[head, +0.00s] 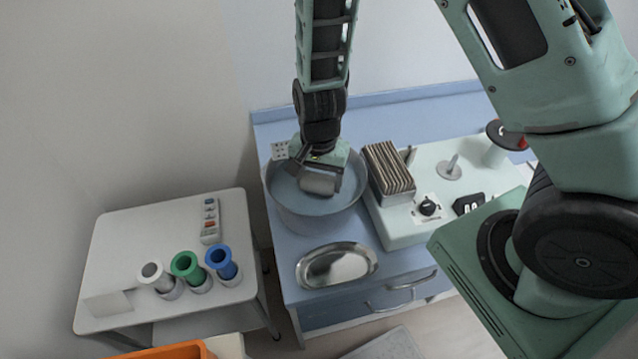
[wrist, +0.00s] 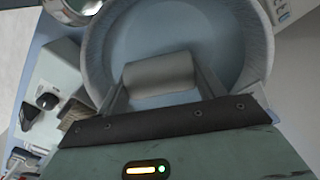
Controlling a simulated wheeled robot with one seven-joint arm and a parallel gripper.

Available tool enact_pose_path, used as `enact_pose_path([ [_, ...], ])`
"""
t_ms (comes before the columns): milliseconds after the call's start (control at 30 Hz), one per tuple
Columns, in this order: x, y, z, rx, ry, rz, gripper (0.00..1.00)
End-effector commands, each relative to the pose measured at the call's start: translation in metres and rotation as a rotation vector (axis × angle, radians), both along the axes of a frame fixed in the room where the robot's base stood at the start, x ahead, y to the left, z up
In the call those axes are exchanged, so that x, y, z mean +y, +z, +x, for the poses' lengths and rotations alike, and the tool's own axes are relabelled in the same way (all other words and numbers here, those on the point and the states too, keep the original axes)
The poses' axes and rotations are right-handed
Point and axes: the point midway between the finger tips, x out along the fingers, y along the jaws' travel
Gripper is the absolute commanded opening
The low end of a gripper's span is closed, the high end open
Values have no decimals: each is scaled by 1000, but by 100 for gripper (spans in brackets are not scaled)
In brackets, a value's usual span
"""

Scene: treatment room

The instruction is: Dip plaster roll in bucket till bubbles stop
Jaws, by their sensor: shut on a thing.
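My gripper (head: 318,172) points down over the bucket (head: 302,219) and is shut on a pale grey plaster roll (head: 318,185). In the wrist view the roll (wrist: 160,75) lies crosswise between the two fingers, with the bucket's blue-grey interior (wrist: 205,32) behind it. The bucket holds what looks like water, and its rim surrounds the roll. I cannot tell whether the roll touches the water or is above it. No bubbles can be made out.
A shiny oval metal tray (head: 336,265) lies in front of the bucket on the blue cabinet. A pale device (head: 400,228) with a knob and a rack of brown slats (head: 388,172) stands to the right. A white side table (head: 120,235) at left holds green, blue and white tubes and a remote (head: 210,220).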

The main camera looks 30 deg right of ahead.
Motion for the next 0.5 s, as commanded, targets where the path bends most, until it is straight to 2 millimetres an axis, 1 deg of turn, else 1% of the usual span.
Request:
enact_pose_path([
  [33,0,9,0,0,0,0,43],
  [500,0,49,0,0,0,0,43],
])
